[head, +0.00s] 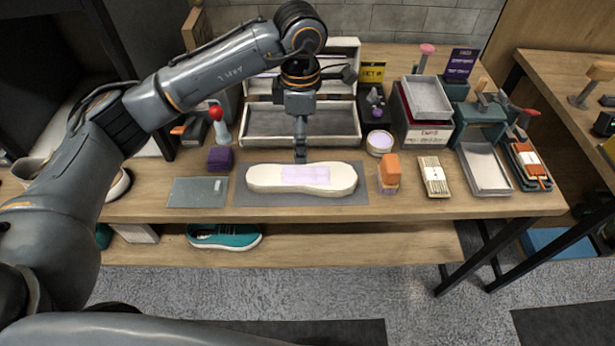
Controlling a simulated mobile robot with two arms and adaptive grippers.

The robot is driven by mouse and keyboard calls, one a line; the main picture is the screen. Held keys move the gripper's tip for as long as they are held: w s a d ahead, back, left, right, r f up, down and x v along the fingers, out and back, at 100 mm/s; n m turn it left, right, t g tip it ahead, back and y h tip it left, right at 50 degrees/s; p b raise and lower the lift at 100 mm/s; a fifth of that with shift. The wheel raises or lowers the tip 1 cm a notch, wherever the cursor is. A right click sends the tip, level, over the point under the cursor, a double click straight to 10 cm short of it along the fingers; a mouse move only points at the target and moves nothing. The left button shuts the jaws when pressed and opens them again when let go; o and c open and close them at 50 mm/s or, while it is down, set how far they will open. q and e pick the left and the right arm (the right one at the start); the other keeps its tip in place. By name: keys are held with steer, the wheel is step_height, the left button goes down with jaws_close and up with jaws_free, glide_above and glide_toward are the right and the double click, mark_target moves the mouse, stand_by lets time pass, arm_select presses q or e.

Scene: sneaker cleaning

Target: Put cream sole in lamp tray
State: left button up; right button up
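The cream sole (258,178) lies flat on a dark grey mat (300,200) at the front middle of the wooden table. A pale lilac patch covers its middle. My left gripper (300,156) points down at the far edge of the sole, near its middle. Its fingers show as one narrow dark shape, so I cannot tell whether they are open or shut, or touching the sole. An open grey tray with a raised back (300,143), which looks like the lamp tray, stands just behind the mat. Its visible floor looks empty, partly hidden by my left arm. My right gripper is out of view.
A grey-green plate (198,192) and purple block (220,158) are left of the mat. A round tin (380,143), an orange-topped block (389,172) and a brush-like bundle (433,176) are to the right. A teal shoe (224,236) sits on the lower shelf.

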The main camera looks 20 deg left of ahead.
arm_select(q)
steer(key=p, duration=0.1)
glide_above(304, 175)
steer(key=f, duration=0.6)
steer(key=shift+s+a+f, duration=0.15)
steer(key=shift+a+f, duration=0.05)
steer(key=shift+a, duration=0.1)
steer(key=shift+d+f, duration=0.1)
steer(key=shift+f, duration=0.45)
steer(key=shift+f+p, duration=0.3)
steer(key=shift+p, duration=0.1)
steer(key=f, duration=0.1)
steer(key=f+p, duration=0.1)
steer(key=f, duration=0.1)
steer(key=shift+d+f, duration=0.25)
steer(key=shift+f, duration=0.5)
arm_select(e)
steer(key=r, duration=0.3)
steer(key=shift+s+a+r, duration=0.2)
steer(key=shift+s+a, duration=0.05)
arm_select(q)
steer(key=shift+c, duration=0.2)
steer(key=c, duration=1.4)
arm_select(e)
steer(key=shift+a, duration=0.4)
arm_select(q)
steer(key=shift+r, duration=0.15)
